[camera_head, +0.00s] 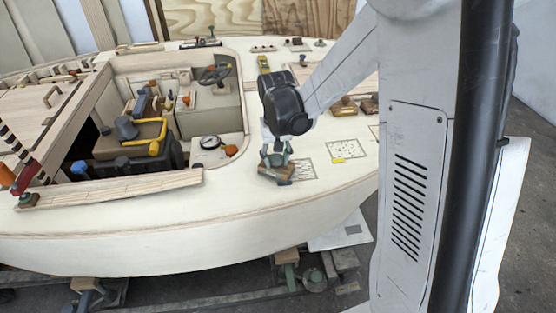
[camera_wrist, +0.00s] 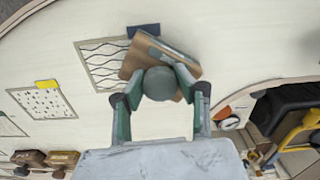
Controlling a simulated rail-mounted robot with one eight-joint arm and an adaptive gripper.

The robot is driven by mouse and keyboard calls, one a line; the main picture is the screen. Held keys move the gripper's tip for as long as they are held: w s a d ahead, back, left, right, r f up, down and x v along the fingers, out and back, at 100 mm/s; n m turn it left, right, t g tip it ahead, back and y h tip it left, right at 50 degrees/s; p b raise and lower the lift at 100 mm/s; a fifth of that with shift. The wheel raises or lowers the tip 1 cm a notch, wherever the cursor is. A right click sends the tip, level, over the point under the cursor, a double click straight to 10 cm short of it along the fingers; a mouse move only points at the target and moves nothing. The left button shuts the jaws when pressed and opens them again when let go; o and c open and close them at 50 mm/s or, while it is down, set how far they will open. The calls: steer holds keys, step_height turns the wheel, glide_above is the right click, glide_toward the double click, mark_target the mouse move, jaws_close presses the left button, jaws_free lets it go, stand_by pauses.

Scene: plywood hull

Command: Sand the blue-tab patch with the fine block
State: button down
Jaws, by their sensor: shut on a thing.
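My gripper (camera_wrist: 160,92) is shut on the round grey-green knob of a brown sanding block (camera_wrist: 133,62). Whether this is the fine block cannot be read. The block sits tilted over the right edge of a patch with wavy lines (camera_wrist: 97,58) in the wrist view. A dark blue tab (camera_wrist: 143,30) lies at that patch's upper right corner, partly behind the block. In the head view my gripper (camera_head: 275,153) and the block (camera_head: 268,169) are at the left of the wavy patch (camera_head: 304,170). I cannot tell whether the block touches the deck.
A dotted patch (camera_wrist: 43,102) with a yellow tab (camera_wrist: 47,85) lies beside the wavy one. Brown blocks (camera_head: 345,106) stand farther back on the deck. The open cockpit holds a gauge (camera_head: 210,142) and a yellow handle (camera_head: 155,147). The hull's edge is close in front.

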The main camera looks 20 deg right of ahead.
steer(key=r, duration=0.1)
steer(key=r+p, duration=0.1)
steer(key=shift+s+d+r, duration=0.1)
steer(key=shift+d+r, duration=0.1)
steer(key=shift+r, duration=0.1)
steer(key=shift+r+p, duration=1.45)
steer(key=shift+r, duration=1.1)
steer(key=shift+f+b, duration=0.2)
steer(key=shift+b, duration=0.55)
steer(key=b, duration=0.3)
